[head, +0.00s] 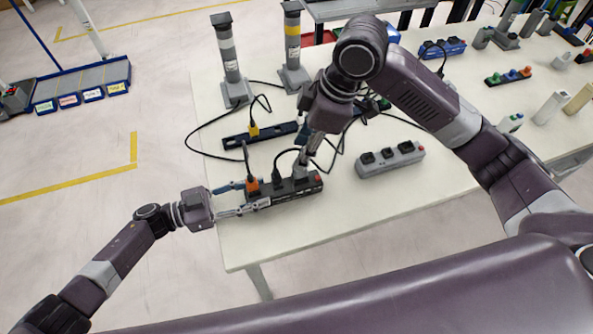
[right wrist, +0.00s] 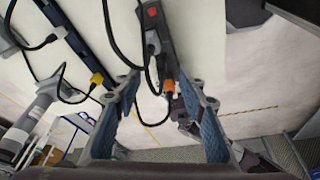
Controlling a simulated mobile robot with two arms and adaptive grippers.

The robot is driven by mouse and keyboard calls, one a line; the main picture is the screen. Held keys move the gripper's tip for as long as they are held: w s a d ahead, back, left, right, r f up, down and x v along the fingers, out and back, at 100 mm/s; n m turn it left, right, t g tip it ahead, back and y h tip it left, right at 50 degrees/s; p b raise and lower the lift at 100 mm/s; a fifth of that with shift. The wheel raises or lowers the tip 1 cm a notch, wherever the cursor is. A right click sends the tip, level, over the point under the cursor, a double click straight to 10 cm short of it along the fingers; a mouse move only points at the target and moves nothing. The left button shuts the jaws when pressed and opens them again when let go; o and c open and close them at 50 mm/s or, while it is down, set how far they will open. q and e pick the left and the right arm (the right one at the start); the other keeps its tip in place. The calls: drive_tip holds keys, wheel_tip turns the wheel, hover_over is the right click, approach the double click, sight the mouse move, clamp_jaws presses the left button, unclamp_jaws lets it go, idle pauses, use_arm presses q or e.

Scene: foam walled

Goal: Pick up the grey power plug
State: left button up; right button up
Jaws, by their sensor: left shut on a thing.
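The black power strip (head: 290,194) lies near the table's front left corner. A light grey plug (right wrist: 151,46) sits in it near the red switch, between that switch and the orange plug (right wrist: 168,87), in the right wrist view. In the head view, the grey plug is hard to tell apart below my right gripper (head: 310,152). My right gripper is open above the strip; its two blue-padded fingers (right wrist: 163,84) stand wide apart with nothing gripped. My left gripper (head: 256,194) is shut on the strip's left end, beside the orange plug (head: 252,184).
A grey power strip (head: 390,160) lies to the right. Another dark strip with a yellow plug (head: 254,130) lies behind. Loose black cables cross the table between them. Two grey posts (head: 230,62) (head: 292,48) stand at the back. The table's front area is clear.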

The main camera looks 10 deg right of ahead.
drive_tip(key=n+h, duration=0.1)
drive_tip(key=w+n, duration=0.1)
drive_tip(key=w+r+n+g+h, duration=0.1)
drive_tip(key=shift+a+r+n+h, duration=0.1)
drive_tip(key=shift+a+n+h, duration=0.15)
drive_tip(key=shift+n+h, duration=0.05)
drive_tip(key=shift+w+d+r+n+h, duration=0.1)
drive_tip(key=shift+w+d+n+h, duration=0.1)
drive_tip(key=shift+n+h, duration=0.15)
wheel_tip(320, 180, down, 12)
drive_tip(key=shift+s+d+r, duration=0.1)
drive_tip(key=shift+s, duration=0.05)
drive_tip(key=shift+c, duration=0.5)
clamp_jaws()
